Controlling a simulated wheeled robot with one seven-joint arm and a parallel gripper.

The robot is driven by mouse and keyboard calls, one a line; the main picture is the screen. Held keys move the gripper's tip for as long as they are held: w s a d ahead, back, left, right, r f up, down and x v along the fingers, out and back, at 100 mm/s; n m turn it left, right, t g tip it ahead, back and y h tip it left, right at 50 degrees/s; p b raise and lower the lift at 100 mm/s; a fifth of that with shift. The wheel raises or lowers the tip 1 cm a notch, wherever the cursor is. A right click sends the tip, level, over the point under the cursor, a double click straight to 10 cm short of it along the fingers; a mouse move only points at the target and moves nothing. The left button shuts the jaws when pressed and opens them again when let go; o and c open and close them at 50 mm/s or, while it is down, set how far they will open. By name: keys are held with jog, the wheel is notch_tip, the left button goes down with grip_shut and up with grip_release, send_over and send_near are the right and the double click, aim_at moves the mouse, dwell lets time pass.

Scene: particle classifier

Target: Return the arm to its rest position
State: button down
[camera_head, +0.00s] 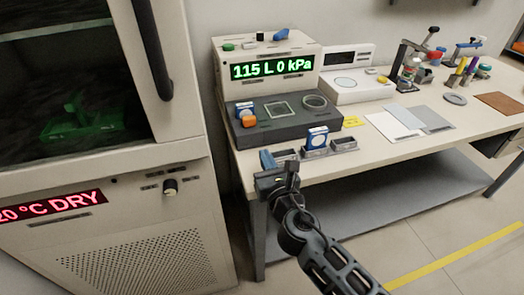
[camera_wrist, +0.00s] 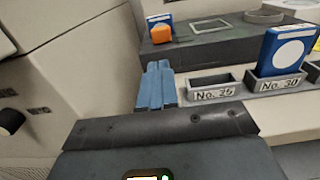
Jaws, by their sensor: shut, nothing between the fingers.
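My gripper (camera_head: 267,160) reaches up from the lower right in the head view, in front of the left front corner of the bench. Its blue fingers (camera_wrist: 157,86) are together and empty in the wrist view. They are just left of the holder marked No. 25 (camera_wrist: 212,92), which looks empty. A blue and white block (camera_head: 318,137) stands upright in the holder marked No. 30 (camera_wrist: 277,82). I cannot tell from these views whether the fingers touch anything.
A cabinet (camera_head: 120,175) with a dark window and red display stands close on the left. A device showing "115 L 0 kPa" (camera_head: 272,66) sits on the bench (camera_head: 400,150). Its dark platform (camera_head: 270,122) carries an orange block (camera_head: 249,121). The floor at lower right (camera_head: 440,240) is clear.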

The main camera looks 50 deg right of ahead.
jog(key=shift+s+a, duration=0.15)
jog(key=shift+s, duration=0.15)
dwell(0.5)
jog(key=shift+s+a+f, duration=0.25)
jog(key=s+a+f+m+y, duration=0.3)
jog(key=s+a+m+y, duration=0.4)
jog(key=s+a+m, duration=0.7)
jog(key=s+a+r+m+y, duration=0.1)
jog(key=s+r+m, duration=0.4)
jog(key=s+m, duration=0.2)
jog(key=s+a+r+m+y, duration=0.2)
jog(key=s+r+m, duration=0.3)
jog(key=s+m, duration=0.3)
jog(key=shift+s+a+r, duration=0.15)
jog(key=shift+s+a, duration=0.1)
jog(key=shift+s, duration=0.3)
